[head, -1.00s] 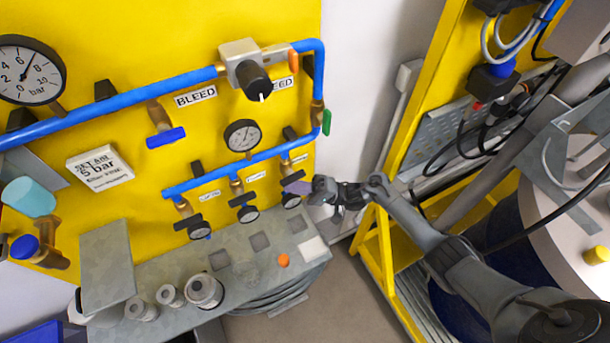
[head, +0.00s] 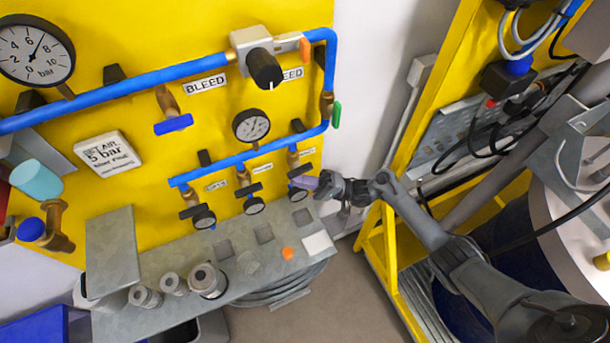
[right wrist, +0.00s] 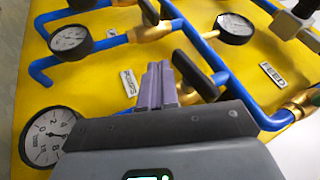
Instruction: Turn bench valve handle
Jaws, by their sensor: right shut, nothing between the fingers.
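The bench valve panel has a row of three brass valves with black bar handles under a blue pipe. The rightmost handle (head: 301,169) is closest to my right gripper (head: 305,182). In the right wrist view my purple fingers (right wrist: 158,86) are pressed together and empty. They point at the panel just left of a black handle (right wrist: 194,74); I cannot tell whether they touch it. Small gauges hang below the valves, one of them (head: 255,205) under the middle valve. The right gripper partly covers the gauge under the rightmost valve. My left gripper is out of view.
A grey bench (head: 160,262) with several metal fittings and an orange knob (head: 287,254) lies below the panel. A large gauge (head: 36,50) and blue pipework are above. A yellow frame (head: 440,95) stands right, beside my right arm.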

